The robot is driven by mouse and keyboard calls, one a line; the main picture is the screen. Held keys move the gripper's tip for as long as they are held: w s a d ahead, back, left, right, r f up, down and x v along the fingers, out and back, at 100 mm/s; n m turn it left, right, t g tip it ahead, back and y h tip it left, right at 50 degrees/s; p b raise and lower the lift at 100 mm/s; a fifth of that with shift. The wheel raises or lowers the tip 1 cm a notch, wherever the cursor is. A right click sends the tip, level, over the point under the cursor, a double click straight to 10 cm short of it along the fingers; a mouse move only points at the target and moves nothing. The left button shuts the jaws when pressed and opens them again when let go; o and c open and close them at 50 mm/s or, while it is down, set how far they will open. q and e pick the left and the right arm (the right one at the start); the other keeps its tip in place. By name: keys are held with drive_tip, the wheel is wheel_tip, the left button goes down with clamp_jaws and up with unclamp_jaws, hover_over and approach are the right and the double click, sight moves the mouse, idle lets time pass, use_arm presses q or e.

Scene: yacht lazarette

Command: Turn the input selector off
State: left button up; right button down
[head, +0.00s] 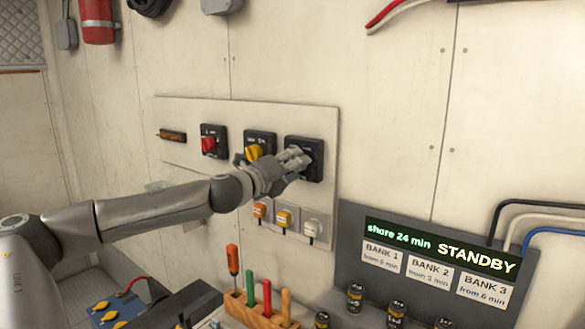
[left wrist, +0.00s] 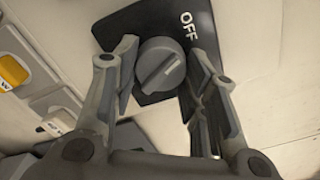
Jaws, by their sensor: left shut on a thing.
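The input selector is the rightmost dark switch (head: 318,147) on the pale wall panel, largely covered by my left gripper (head: 296,160) in the head view. In the left wrist view its round grey knob (left wrist: 160,66) sits on a black plate (left wrist: 128,24) with a white OFF mark beside it. My left gripper (left wrist: 163,88) is shut on the knob, with a finger on each side. My right gripper is not in view.
A red-handled switch (head: 209,143) and a yellow-handled switch (head: 254,152) are on the same panel to the left. A display (head: 440,249) reads STANDBY. A wooden rack of tools (head: 262,310) stands below.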

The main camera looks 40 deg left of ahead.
use_arm(q)
drive_tip(key=shift+r+n, duration=0.1)
drive_tip(key=shift+n, duration=0.5)
drive_tip(key=o, duration=1)
